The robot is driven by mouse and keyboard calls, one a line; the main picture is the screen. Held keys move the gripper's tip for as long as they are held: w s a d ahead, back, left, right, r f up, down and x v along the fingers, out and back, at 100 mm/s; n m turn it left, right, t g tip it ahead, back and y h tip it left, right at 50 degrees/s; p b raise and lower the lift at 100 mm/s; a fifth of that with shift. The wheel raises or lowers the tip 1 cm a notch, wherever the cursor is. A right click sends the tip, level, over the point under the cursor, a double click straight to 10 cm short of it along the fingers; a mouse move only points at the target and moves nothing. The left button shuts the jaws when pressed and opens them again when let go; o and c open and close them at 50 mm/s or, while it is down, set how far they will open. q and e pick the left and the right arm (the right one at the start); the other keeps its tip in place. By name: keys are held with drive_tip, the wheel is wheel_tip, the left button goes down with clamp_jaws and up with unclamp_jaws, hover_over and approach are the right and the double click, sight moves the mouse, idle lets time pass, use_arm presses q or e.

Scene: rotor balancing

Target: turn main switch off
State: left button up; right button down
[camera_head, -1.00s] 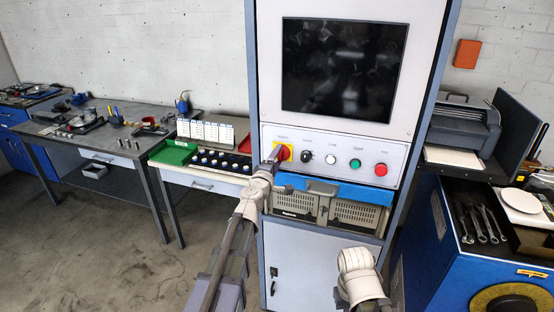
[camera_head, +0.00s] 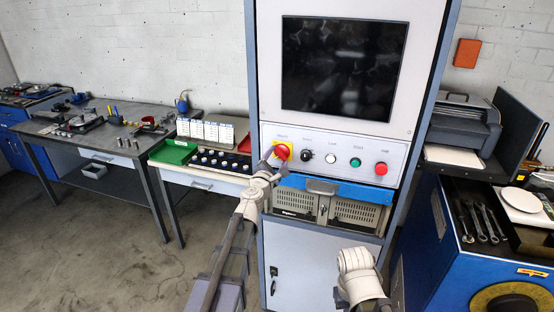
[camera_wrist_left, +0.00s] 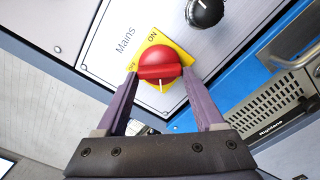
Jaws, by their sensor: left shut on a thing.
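The main switch (camera_head: 281,152) is a red rotary knob on a yellow plate at the left end of the cabinet's control panel. In the left wrist view the red knob (camera_wrist_left: 157,66) shows with its grip bar lying across the picture and a white mark below it. The plate is labelled ON at the top and OFF at the left, under the word Mains. My left gripper (camera_head: 272,160) is at the switch; in the left wrist view its two purple fingers (camera_wrist_left: 160,74) are shut on the bar from both ends. My right gripper is not in view.
A black selector (camera_head: 307,155), a white button (camera_head: 331,158), a green button (camera_head: 355,162) and a red button (camera_head: 381,168) stand right of the switch. A blue drawer front (camera_head: 340,190) with a handle juts below the panel. My right arm is low in front of the cabinet.

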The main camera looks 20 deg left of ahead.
use_arm(q)
drive_tip(key=shift+s+n, duration=0.1)
drive_tip(key=shift+n, duration=0.3)
drive_tip(key=o, duration=1.4)
drive_tip(key=s, duration=0.7)
drive_tip(key=shift+s+a, duration=0.1)
drive_tip(key=shift+s, duration=0.25)
drive_tip(key=shift+f, duration=0.1)
